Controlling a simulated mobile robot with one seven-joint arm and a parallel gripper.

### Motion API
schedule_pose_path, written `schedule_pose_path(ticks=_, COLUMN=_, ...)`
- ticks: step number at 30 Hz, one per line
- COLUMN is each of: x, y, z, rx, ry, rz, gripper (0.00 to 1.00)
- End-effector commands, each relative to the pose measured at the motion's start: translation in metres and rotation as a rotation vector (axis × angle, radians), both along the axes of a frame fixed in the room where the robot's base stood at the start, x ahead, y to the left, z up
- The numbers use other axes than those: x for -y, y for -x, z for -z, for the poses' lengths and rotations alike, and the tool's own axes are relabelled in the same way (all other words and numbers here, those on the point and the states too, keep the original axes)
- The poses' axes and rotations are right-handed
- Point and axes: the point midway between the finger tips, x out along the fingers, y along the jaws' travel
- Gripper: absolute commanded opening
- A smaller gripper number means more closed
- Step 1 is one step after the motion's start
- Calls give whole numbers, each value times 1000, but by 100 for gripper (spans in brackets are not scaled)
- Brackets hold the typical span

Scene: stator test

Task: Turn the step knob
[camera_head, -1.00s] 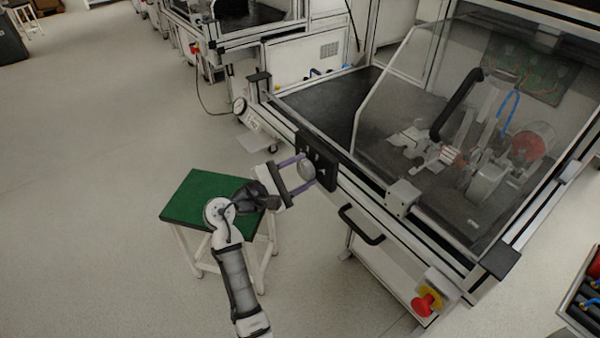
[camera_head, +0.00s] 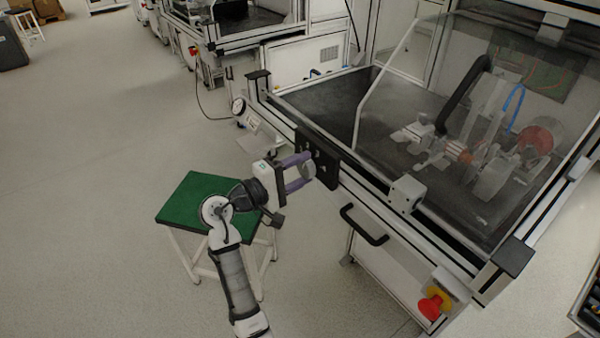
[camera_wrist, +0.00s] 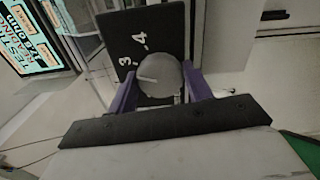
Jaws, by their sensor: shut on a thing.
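The step knob (camera_wrist: 158,82) is a round grey knob with a pale pointer line, on a black panel (camera_wrist: 140,32) with white marks "3" and "4" in the wrist view. The pointer line points to the left in that view. My gripper (camera_wrist: 158,92) has a purple finger on each side of the knob and is shut on it. In the head view my gripper (camera_head: 306,172) reaches the black panel (camera_head: 322,160) on the front of the test bench. The knob (camera_head: 308,172) shows partly between the fingers there.
A green-topped stool (camera_head: 185,205) stands below my arm. A bench handle (camera_head: 364,226) and a red emergency button (camera_head: 432,306) are on the bench front, to the right. Floor to the left is clear.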

Motion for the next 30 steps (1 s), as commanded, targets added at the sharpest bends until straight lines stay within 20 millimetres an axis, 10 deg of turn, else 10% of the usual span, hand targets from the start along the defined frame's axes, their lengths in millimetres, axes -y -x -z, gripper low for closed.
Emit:
schedule_pose_path(ticks=16, x=0, y=1, z=1, rx=19, ry=-16, rz=1, gripper=27)
schedule_pose_path(ticks=17, x=0, y=1, z=1, rx=18, ry=-16, rz=1, gripper=54)
schedule_pose_path(ticks=21, x=0, y=0, z=1, rx=18, ry=-16, rz=1, gripper=72)
schedule_pose_path(ticks=30, x=-1, y=1, z=0, rx=19, ry=-15, rz=0, gripper=72)
